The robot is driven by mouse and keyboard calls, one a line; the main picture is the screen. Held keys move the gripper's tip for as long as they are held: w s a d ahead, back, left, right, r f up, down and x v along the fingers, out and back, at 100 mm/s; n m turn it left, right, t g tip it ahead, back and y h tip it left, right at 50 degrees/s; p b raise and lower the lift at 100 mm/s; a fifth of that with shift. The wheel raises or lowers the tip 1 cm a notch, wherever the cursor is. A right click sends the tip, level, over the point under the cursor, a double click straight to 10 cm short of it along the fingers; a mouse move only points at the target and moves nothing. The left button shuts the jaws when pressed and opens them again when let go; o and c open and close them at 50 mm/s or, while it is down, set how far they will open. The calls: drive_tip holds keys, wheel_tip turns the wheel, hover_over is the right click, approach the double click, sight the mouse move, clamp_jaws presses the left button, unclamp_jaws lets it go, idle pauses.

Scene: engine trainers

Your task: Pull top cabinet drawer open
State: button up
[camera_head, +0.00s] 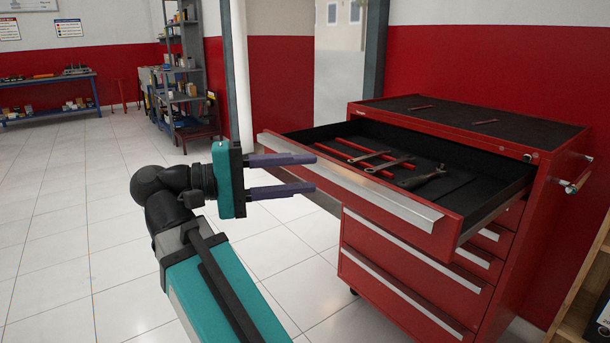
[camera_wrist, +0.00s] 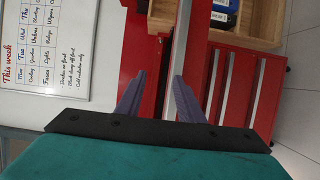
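The red cabinet (camera_head: 405,268) stands at the right in the head view. Its top drawer (camera_head: 400,203) is pulled far out, and its black interior holds several tools. A long silver handle strip (camera_head: 345,180) runs along the drawer's front. My gripper (camera_head: 312,172) is open at the left of the drawer front, its two purple fingers pointing right towards the handle strip. In the wrist view my gripper (camera_wrist: 160,76) shows its fingers spread, with the red and silver drawer edge (camera_wrist: 181,50) at the fingertips. I cannot tell whether the fingers touch the handle.
Lower drawers (camera_head: 400,283) with silver handles are shut. A wooden shelf (camera_head: 580,305) stands close at the right. A grey pillar (camera_head: 238,80) is behind my gripper. The tiled floor (camera_head: 70,240) at the left is clear. A whiteboard (camera_wrist: 60,50) shows in the wrist view.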

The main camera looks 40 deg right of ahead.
drive_tip(key=shift+w+a+f+b, duration=0.15)
drive_tip(key=shift+w+a+b, duration=0.3)
drive_tip(key=shift+b, duration=1.7)
drive_tip(key=shift+w+a+b, duration=0.15)
drive_tip(key=shift+a+b, duration=0.55)
drive_tip(key=shift+b, duration=2.35)
drive_tip(key=shift+b+v, duration=0.95)
drive_tip(key=shift+b, duration=1.3)
drive_tip(key=shift+w+a+b, duration=0.15)
drive_tip(key=shift+a+b, duration=0.15)
drive_tip(key=shift+b, duration=0.5)
